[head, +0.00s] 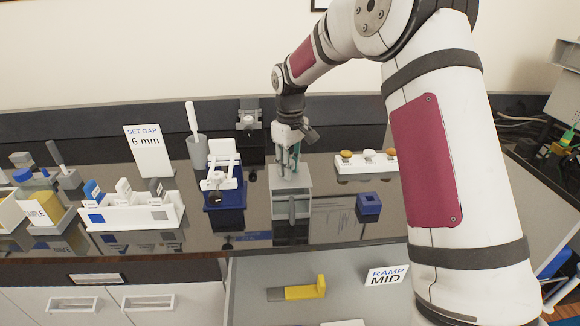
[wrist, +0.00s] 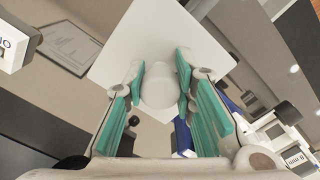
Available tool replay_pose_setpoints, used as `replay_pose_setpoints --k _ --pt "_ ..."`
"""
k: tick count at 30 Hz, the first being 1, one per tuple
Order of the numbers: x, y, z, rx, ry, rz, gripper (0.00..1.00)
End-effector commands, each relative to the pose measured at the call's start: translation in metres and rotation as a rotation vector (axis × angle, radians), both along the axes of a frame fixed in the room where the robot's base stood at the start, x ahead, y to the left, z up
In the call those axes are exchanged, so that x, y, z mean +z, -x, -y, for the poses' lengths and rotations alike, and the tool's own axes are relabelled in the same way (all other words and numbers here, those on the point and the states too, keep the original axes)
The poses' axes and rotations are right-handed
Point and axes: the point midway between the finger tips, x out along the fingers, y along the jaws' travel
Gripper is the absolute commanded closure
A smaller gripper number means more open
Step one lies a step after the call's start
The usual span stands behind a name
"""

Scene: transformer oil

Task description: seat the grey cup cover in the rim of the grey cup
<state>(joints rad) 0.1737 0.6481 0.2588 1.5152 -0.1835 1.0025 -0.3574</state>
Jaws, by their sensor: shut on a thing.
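The grey cup (head: 278,206) is a box-like vessel standing on the dark glossy bench in the middle of the head view. The grey cup cover (head: 302,181) is a pale square plate at the cup's top, directly under my gripper (head: 289,168). In the wrist view, the cover (wrist: 150,30) looks almost white and has a round knob. My gripper (wrist: 162,85) is shut on that knob with its green-padded fingers on both sides. The cup is hidden behind the cover there. I cannot tell whether the cover is fully down in the rim.
A blue-based white device (head: 222,180) stands close left of the cup. A small blue block (head: 369,204) and a white strip with several knobs (head: 366,163) are to the right. An open drawer (head: 250,300) below holds a yellow piece (head: 305,291).

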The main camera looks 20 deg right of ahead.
Motion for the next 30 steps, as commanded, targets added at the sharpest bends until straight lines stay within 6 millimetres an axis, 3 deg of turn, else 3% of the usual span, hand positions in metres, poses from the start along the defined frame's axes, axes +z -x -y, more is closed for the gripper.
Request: replay_pose_setpoints --k 30 --pt "-0.02 0.0 0.0 0.0 0.0 0.0 1.0"
